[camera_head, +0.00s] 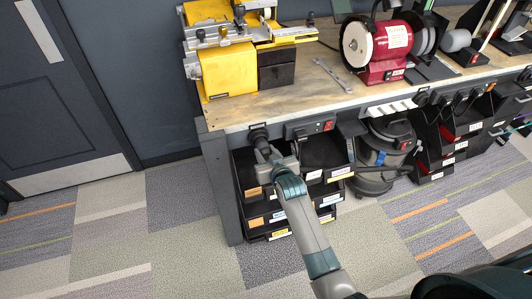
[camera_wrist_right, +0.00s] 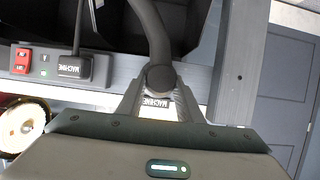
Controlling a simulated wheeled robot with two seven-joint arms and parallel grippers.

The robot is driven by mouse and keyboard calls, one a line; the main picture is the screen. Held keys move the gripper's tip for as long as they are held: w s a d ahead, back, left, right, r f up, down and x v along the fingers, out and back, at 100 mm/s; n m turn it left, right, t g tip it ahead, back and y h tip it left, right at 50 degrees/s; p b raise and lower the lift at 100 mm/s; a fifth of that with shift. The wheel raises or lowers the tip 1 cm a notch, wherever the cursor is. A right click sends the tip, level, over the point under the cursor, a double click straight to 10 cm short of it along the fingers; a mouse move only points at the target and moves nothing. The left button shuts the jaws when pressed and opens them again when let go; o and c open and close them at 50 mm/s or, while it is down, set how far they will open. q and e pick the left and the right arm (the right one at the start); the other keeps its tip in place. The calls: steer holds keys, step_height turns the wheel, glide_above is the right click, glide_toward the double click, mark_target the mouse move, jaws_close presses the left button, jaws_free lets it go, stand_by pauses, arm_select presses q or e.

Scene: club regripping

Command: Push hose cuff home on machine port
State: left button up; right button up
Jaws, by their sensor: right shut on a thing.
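My right gripper (camera_head: 263,152) is at the front of the workbench, below the yellow machine (camera_head: 228,70). In the right wrist view its fingers (camera_wrist_right: 158,108) are shut on the dark hose cuff (camera_wrist_right: 160,80), and a white "MACHINE" label shows between them. A dark hose (camera_wrist_right: 152,28) curves up from the cuff in that view. In the head view a dark round part (camera_head: 258,134) shows just beyond the fingertips, under the bench edge. I cannot tell there where cuff and port meet, or how far the cuff is seated. My left gripper is not in view.
A switch box with a red switch (camera_head: 328,126) is on the bench front, right of the gripper. Parts bins (camera_head: 268,220) stand below. A shop vacuum (camera_head: 383,158) stands further right. The bench leg (camera_head: 222,190) is close on the left. Floor in front is clear.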

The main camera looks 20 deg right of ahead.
steer(key=shift+w, duration=0.2)
steer(key=o, duration=1.2)
steer(key=b+v, duration=0.3)
steer(key=v, duration=1.4)
steer(key=shift+s+r, duration=0.1)
steer(key=shift+s, duration=0.05)
